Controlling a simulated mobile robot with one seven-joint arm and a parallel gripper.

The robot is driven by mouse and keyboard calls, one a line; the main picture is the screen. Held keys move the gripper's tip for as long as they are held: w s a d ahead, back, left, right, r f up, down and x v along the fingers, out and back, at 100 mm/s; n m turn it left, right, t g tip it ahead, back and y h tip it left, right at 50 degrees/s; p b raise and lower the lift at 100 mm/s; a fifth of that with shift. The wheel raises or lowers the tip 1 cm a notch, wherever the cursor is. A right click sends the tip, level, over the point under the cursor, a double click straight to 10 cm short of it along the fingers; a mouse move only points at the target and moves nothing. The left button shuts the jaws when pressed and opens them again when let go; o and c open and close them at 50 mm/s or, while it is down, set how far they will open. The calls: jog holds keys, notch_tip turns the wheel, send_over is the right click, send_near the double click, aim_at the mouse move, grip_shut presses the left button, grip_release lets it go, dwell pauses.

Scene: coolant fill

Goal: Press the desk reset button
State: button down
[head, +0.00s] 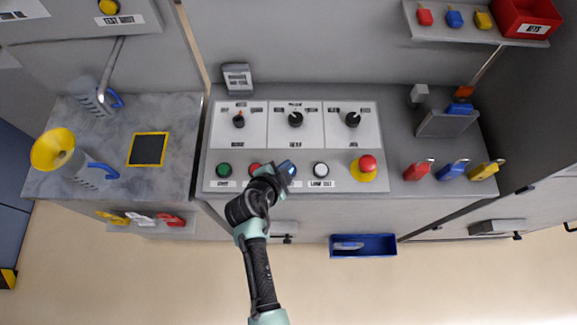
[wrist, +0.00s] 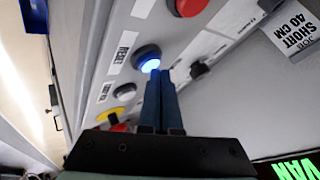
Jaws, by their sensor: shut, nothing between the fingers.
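The reset button (wrist: 147,58) is a round blue button with a dark rim on the sloped panel, beside a label reading "RESET". Its lower part glows bright blue-white in the wrist view. My gripper (wrist: 161,72) is shut and empty, its fingertips right at the glowing edge of the button. I cannot tell for sure whether they touch it. In the head view my gripper (head: 281,171) is over the middle of the button row and largely covers the reset button there.
On the panel (head: 209,150), the green button (head: 223,170) and a partly covered red button (head: 254,168) lie left, the white button (head: 320,169) and red mushroom button (head: 367,163) right. Three knobs sit above.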

jog(key=shift+f+b, duration=0.5)
dwell(0.7)
jog(key=shift+r, duration=0.1)
jog(key=shift+r+p, duration=0.6)
jog(key=shift+r, duration=0.25)
jog(key=shift+r+p, duration=1.85)
jog(key=shift+r, duration=0.7)
